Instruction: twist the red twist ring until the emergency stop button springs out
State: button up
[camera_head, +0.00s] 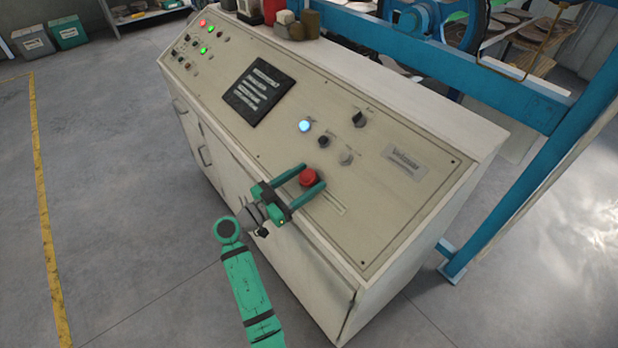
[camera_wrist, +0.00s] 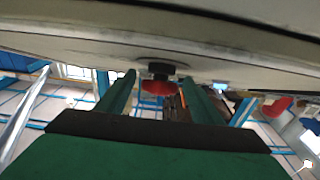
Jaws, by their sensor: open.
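The red emergency stop button with its twist ring (camera_head: 309,177) sits on the lower right part of the beige control panel. In the wrist view the red ring (camera_wrist: 157,87) shows on a dark collar (camera_wrist: 155,68) against the panel. My green gripper (camera_head: 307,177) is open, with one finger on each side of the red button. In the wrist view the fingers (camera_wrist: 157,88) also stand apart to the left and right of the red ring, with visible gaps. I cannot tell whether the button is pressed in or out.
The sloped control panel (camera_head: 225,65) carries a lit blue button (camera_head: 305,126), dark knobs (camera_head: 359,119) and a black display (camera_head: 259,91). A blue frame (camera_head: 470,75) stands behind and right. Open grey floor (camera_head: 120,200) lies to the left.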

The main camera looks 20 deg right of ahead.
jog(key=r+v, duration=0.1)
jog(key=v, duration=0.8)
jog(key=shift+a+f, duration=0.3)
jog(key=shift+f, duration=0.25)
jog(key=shift+s, duration=0.15)
